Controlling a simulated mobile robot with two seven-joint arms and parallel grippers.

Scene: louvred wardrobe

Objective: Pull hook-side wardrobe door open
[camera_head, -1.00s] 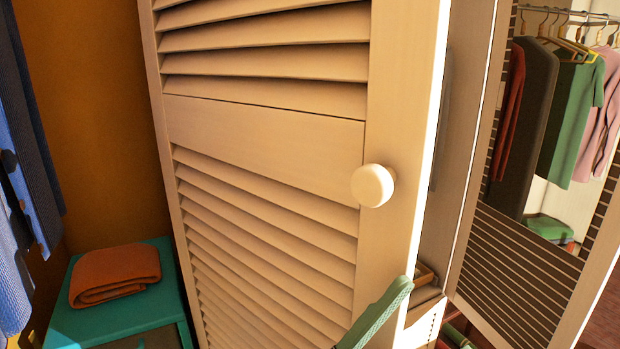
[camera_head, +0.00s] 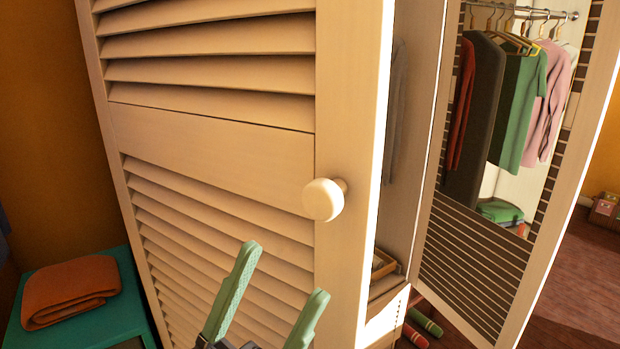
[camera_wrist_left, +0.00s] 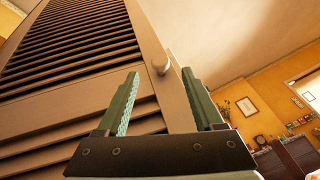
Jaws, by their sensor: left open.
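The louvred wardrobe door (camera_head: 215,155) stands ajar across the middle of the head view, with a round white knob (camera_head: 322,200) near its free right edge. The knob also shows in the left wrist view (camera_wrist_left: 161,64), beyond and between my fingertips. My left gripper (camera_head: 278,270) is open and empty, its two green fingers below and left of the knob, apart from it. In the left wrist view the left gripper (camera_wrist_left: 158,82) points up along the door's edge. My right gripper is in neither view. No hook can be made out on this door.
The other wardrobe door (camera_head: 500,240), with a mirror (camera_head: 530,130) reflecting hanging clothes, stands open at the right. A teal stand (camera_head: 80,325) holding a folded orange cloth (camera_head: 70,290) is at the lower left. Rolled items (camera_head: 424,323) lie at the wardrobe's foot.

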